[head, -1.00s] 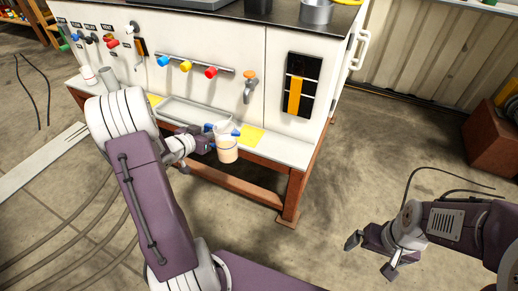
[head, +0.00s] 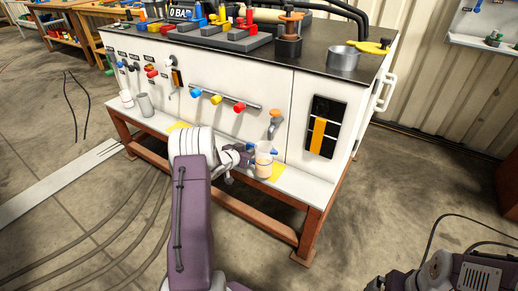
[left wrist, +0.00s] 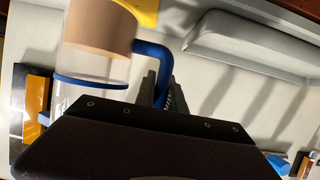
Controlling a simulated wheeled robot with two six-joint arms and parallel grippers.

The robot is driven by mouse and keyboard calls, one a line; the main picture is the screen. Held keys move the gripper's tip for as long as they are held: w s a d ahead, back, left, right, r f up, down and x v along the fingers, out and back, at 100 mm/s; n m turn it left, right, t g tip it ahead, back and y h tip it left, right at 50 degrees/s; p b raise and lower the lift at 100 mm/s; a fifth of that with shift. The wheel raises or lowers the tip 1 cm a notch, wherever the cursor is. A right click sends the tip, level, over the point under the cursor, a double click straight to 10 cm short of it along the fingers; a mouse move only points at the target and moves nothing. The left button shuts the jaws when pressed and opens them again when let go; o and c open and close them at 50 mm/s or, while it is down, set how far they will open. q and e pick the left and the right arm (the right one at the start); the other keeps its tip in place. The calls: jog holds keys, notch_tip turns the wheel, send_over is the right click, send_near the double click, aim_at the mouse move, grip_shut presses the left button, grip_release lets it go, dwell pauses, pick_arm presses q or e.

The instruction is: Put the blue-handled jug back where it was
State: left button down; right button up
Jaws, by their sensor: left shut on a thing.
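The clear jug (head: 263,166) has a blue handle and rim and holds something beige. My left gripper (head: 246,157) is shut on the blue handle (left wrist: 155,55). My right arm shows at the lower right of the head view; its fingertips are not clearly visible.
A grey tray (left wrist: 245,45) lies on the ledge close to the jug. A white cup (head: 126,99) and a grey cylinder (head: 146,105) stand at its left end. An orange tap (head: 275,120) and coloured knobs stick out above the ledge.

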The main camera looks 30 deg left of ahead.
pick_arm(q)
jog(key=b+x, duration=0.1)
jog(key=x, duration=0.1)
jog(key=f+b+x, duration=0.1)
jog(key=b+x, duration=0.2)
jog(key=x, duration=0.1)
jog(key=shift+f, duration=0.35)
jog(key=shift+r, duration=0.25)
jog(key=shift+f, duration=0.15)
jog(key=c, duration=1.4)
grip_release()
